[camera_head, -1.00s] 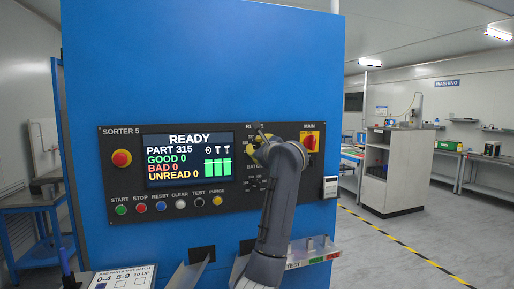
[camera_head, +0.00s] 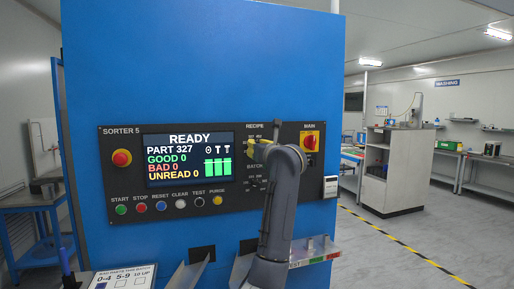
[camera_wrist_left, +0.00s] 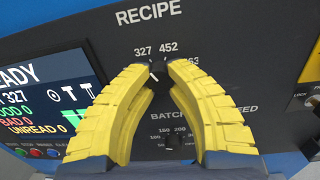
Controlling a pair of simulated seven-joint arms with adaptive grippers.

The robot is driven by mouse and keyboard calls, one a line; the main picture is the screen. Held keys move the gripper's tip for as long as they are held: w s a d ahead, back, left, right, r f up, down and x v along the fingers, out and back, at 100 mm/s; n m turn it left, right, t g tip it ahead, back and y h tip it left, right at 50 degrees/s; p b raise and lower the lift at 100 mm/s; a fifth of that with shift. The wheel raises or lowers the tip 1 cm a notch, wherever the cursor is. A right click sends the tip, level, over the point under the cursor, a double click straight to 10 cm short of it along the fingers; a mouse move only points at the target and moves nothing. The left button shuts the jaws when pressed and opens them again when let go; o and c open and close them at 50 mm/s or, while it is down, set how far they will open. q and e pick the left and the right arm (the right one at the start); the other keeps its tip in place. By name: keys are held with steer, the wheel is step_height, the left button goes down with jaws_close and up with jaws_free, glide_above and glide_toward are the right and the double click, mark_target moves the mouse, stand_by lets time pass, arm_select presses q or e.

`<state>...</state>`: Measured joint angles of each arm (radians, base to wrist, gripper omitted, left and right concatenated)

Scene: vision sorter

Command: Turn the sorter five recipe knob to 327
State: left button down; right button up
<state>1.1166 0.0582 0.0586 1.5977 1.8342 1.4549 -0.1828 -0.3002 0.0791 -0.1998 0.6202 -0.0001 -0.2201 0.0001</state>
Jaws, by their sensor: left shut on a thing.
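The sorter five panel (camera_head: 108,195) faces me on a blue cabinet. Its screen (camera_head: 190,160) reads READY and PART 327. The recipe knob (camera_wrist_left: 157,73) is a small dark knob under the RECIPE label, largely covered by the fingers in the left wrist view. Its white mark points up and left toward the 327 label (camera_wrist_left: 143,51); 452 is printed to the right of that. My left gripper (camera_head: 254,143), with yellow ribbed fingers, is shut on the knob; its fingertips (camera_wrist_left: 159,72) also show in the left wrist view. My right gripper is not in view.
Below the recipe knob is the batch knob (camera_wrist_left: 171,142). A red-and-yellow main switch (camera_head: 309,140) is to the right. A red stop button (camera_head: 121,158) and a row of small buttons are to the left. Metal chutes (camera_head: 188,275) stick out below the panel.

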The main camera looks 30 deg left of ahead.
arm_select(q)
steer(key=shift+s+r+m, duration=0.1)
steer(key=shift+r+m, duration=0.3)
steer(key=shift+r, duration=0.05)
steer(key=c, duration=1.4)
jaws_free()
steer(key=shift+d+f, duration=0.1)
steer(key=o, duration=0.3)
steer(key=shift+f, duration=0.15)
steer(key=v, duration=1.2)
steer(key=shift+f, duration=0.1)
